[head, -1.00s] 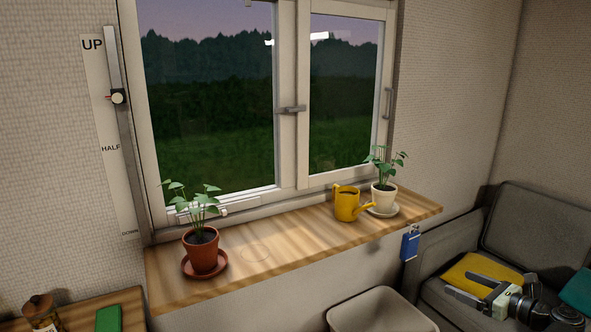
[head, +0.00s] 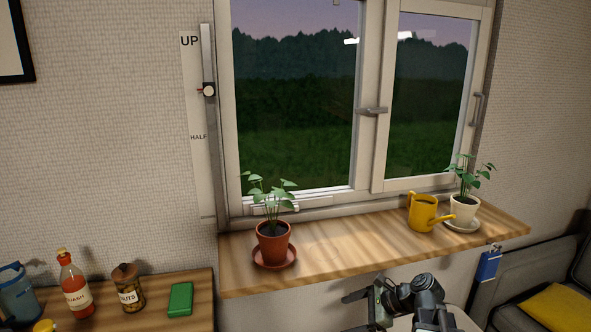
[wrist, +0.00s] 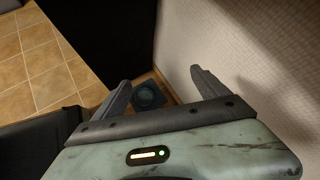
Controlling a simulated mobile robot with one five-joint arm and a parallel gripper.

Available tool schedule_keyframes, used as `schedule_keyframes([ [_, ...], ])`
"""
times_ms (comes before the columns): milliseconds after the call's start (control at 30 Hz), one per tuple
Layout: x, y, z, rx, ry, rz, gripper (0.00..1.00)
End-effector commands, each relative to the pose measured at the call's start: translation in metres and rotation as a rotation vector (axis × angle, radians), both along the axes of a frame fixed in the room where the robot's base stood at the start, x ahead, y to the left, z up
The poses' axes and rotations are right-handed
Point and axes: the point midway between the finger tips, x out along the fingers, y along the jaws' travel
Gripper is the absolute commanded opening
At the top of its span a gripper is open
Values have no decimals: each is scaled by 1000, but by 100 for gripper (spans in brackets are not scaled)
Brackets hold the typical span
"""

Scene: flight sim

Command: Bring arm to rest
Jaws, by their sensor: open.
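My gripper (head: 366,302) is low in the head view, in front of the window sill and over the pale bin. Its jaws point left in that view. In the wrist view, my gripper (wrist: 160,88) has its two fingers spread wide apart with nothing between them. A dark square object with a round centre (wrist: 148,95) shows below, beyond the fingers; I cannot tell what it is. My arm (head: 425,297) is folded close behind the gripper at the bottom of the head view.
The wooden sill (head: 340,245) holds a terracotta plant pot (head: 273,242), a yellow watering can (head: 424,213) and a white plant pot (head: 463,208). A side table (head: 200,300) at left carries bottles, a jar (head: 129,291) and a green box (head: 180,299). A grey sofa (head: 520,290) is at right.

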Motion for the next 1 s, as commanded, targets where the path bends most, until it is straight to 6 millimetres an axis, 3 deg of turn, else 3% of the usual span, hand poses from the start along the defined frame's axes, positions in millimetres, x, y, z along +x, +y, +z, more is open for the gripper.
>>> schedule_keyframes([
  [33,-10,28,-12,-84,-23,111,85],
  [100,-22,53,-29,-208,-68,268,85],
  [200,-42,75,-51,-394,-140,519,85],
  [267,-52,77,-63,-506,-186,676,85],
  [367,-63,60,-75,-665,-242,904,85],
  [533,-73,9,-84,-856,-292,1250,85],
  [667,-76,-7,-84,-893,-361,1502,85],
  [1000,-75,-4,27,-888,-381,1529,85],
])
